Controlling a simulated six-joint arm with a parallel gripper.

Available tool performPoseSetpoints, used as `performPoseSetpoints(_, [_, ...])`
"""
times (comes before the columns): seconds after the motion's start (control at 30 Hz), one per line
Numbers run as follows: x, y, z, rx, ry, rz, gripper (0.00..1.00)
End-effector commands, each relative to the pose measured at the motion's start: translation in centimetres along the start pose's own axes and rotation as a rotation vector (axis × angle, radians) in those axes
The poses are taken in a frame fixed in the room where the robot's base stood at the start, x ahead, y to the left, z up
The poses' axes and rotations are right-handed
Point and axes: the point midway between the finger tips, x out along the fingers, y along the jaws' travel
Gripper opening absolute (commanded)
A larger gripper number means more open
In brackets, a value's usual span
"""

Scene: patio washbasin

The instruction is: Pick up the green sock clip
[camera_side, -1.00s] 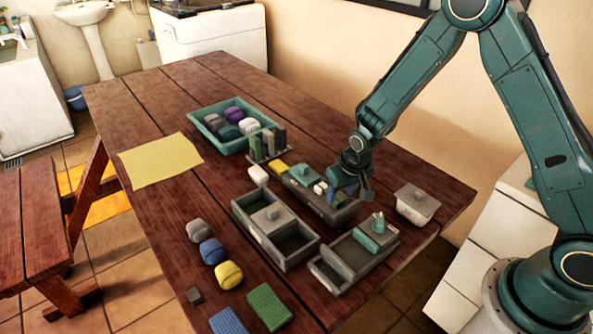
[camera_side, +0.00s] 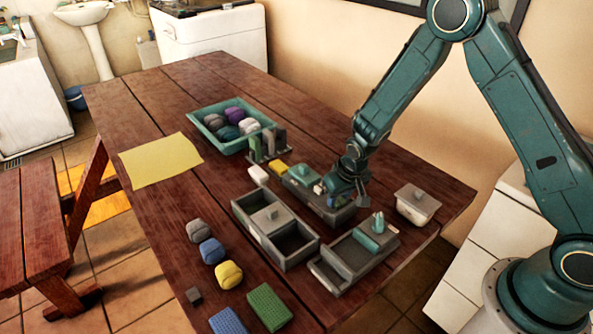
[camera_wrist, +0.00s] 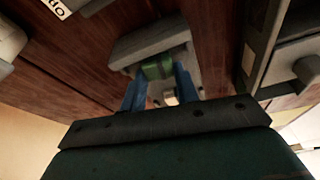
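The green sock clip (camera_wrist: 157,67) shows in the wrist view, lying in or on a small grey box (camera_wrist: 122,52). My gripper (camera_wrist: 160,78) has its two blue fingers on either side of the clip, and they look spread with the clip between them. I cannot tell whether the fingers touch it. In the side view my gripper (camera_side: 340,197) is low over the right part of the dark grey box (camera_side: 318,205), and the clip is not clearly visible there. A small pale block (camera_wrist: 170,97) sits near the clip between the fingers.
A grey divided tray (camera_side: 263,243) stands in front, with another grey tray (camera_side: 330,272) at right. A lidded container (camera_side: 416,206) is right of my gripper. A teal bin (camera_side: 200,127) holds rolled socks.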

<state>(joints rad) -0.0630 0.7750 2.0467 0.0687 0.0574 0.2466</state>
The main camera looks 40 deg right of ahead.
Motion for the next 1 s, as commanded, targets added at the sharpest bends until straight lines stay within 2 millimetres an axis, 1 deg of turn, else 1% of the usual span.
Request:
performPoseSetpoints(0.37, [-0.1,0.0,0.0,0.000,0.000,0.000,0.09])
performPoseSetpoints(0.57, [-0.7,0.0,-0.2,0.000,0.000,0.000,0.09])
performPoseSetpoints(0.77, [-2.4,0.0,-0.7,0.000,0.002,0.000,0.09])
performPoseSetpoints(0.87, [-3.7,0.0,-1.1,0.000,0.003,0.000,0.09])
performPoseSetpoints(1.0, [-6.0,0.0,-1.7,0.000,0.004,-0.001,0.09])
